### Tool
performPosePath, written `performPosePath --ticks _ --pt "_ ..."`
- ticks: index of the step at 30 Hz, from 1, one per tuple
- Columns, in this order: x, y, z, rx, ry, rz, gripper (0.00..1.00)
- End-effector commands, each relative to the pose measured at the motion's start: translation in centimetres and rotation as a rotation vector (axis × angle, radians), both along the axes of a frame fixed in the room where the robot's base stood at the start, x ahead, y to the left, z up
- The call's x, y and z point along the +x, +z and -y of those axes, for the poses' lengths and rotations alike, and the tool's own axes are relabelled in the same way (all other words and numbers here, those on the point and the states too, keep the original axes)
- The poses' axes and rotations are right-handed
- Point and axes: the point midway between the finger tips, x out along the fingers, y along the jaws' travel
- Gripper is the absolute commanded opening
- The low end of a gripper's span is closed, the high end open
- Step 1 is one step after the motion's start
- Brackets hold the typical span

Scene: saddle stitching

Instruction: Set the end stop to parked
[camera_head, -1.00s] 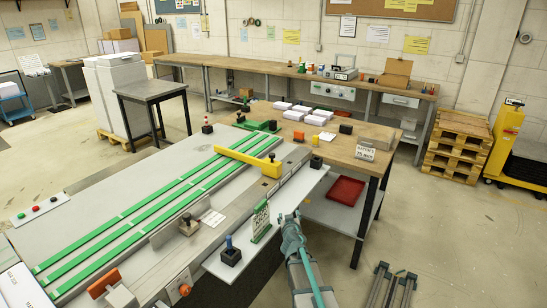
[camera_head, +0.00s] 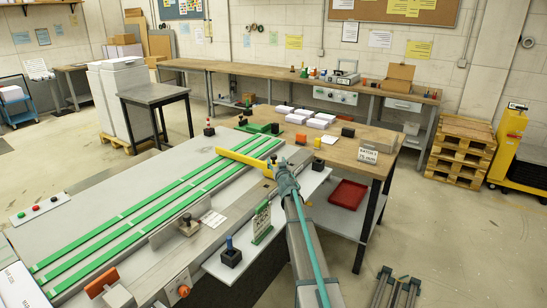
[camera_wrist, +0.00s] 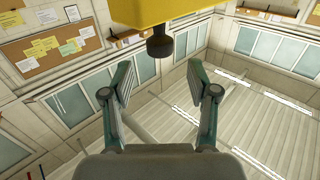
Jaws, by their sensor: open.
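The end stop is a yellow arm (camera_head: 245,158) that lies slantwise across the green belt strips on the stitcher bed. My gripper (camera_head: 280,170) is at its right end and covers that end in the head view. In the wrist view, the yellow body (camera_wrist: 165,12) fills the top centre, with a dark round knob (camera_wrist: 159,44) sticking out of it. My gripper (camera_wrist: 159,70) is open, one finger to each side of the knob's line. The knob shows beyond the fingertips' middle, with gaps on both sides; I cannot tell its exact depth between them.
Green belt strips (camera_head: 130,222) run along the grey bed. A blue-topped post (camera_head: 230,252) and a green-framed card (camera_head: 262,222) stand on the front ledge, left of my arm. A wooden table (camera_head: 382,142) with paper stacks is behind right.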

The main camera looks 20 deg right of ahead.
Motion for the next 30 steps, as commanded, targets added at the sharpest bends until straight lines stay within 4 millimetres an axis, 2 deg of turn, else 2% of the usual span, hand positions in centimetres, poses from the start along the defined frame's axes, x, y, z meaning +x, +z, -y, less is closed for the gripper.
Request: performPosePath --ticks 1,3,9,13,21,23,30 --pt "1.4 0.0 0.3 0.0 0.0 0.0 0.59" --pt "2.6 0.0 0.5 -0.001 0.0 0.0 0.59" --pt "5.4 0.0 1.1 -0.001 0.0 -0.001 0.59" --pt "6.1 0.0 1.2 0.0 -0.001 -0.001 0.59" --pt "6.2 0.0 1.2 -0.001 -0.001 -0.001 0.59" --pt "6.2 0.0 1.2 -0.001 -0.001 -0.001 0.53" --pt "6.2 0.0 1.2 -0.001 -0.001 -0.001 0.13"
